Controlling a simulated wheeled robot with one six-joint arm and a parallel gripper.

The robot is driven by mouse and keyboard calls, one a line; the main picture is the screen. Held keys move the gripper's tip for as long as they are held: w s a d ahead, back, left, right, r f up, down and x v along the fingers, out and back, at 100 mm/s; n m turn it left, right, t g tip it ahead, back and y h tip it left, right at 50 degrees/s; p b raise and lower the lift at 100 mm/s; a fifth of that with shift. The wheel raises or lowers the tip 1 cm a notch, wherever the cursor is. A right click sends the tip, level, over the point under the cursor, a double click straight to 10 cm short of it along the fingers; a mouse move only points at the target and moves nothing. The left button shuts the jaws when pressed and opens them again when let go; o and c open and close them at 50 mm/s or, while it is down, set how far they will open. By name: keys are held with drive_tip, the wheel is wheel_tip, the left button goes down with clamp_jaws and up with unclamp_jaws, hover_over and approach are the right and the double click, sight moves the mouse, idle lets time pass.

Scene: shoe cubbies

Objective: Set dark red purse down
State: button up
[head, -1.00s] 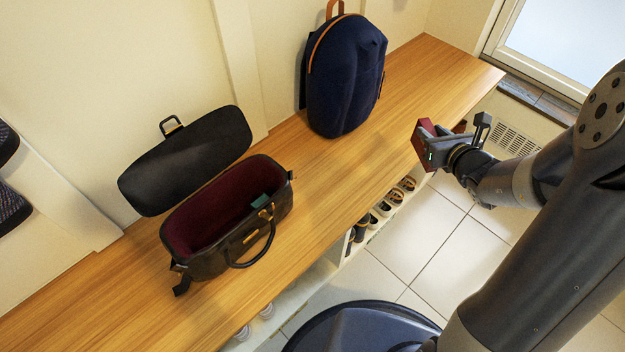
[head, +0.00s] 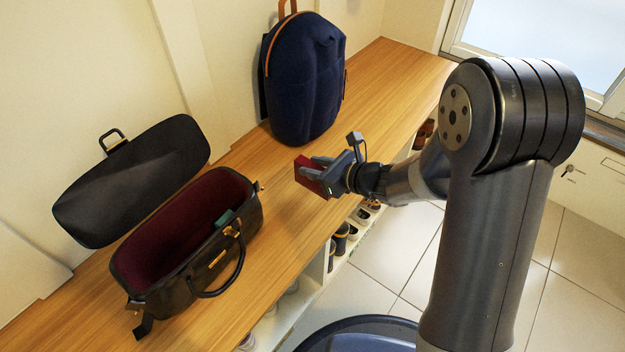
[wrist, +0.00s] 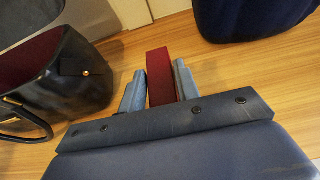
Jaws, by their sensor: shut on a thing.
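The dark red purse (head: 312,174) is a small boxy thing held at the end of my arm, over the wooden bench top. My gripper (head: 322,172) is shut on it. In the wrist view the purse (wrist: 159,76) stands between the two fingers of my gripper (wrist: 160,88), with bench wood around it. I cannot tell whether its underside touches the bench.
An open black bag (head: 222,262) with a dark red lining stands on the bench (head: 285,228) to the left, a small green thing inside. A navy backpack (head: 303,85) stands behind my gripper. Shoes (head: 345,235) fill cubbies below. Bench between bag and backpack is clear.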

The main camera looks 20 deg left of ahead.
drive_tip(key=shift+f+b, duration=0.65)
drive_tip(key=shift+f, duration=1.05)
drive_tip(key=shift+f, duration=0.15)
drive_tip(key=o, duration=1)
drive_tip(key=shift+r, duration=0.2)
drive_tip(key=shift+p+v, duration=1.75)
drive_tip(key=shift+v, duration=4.25)
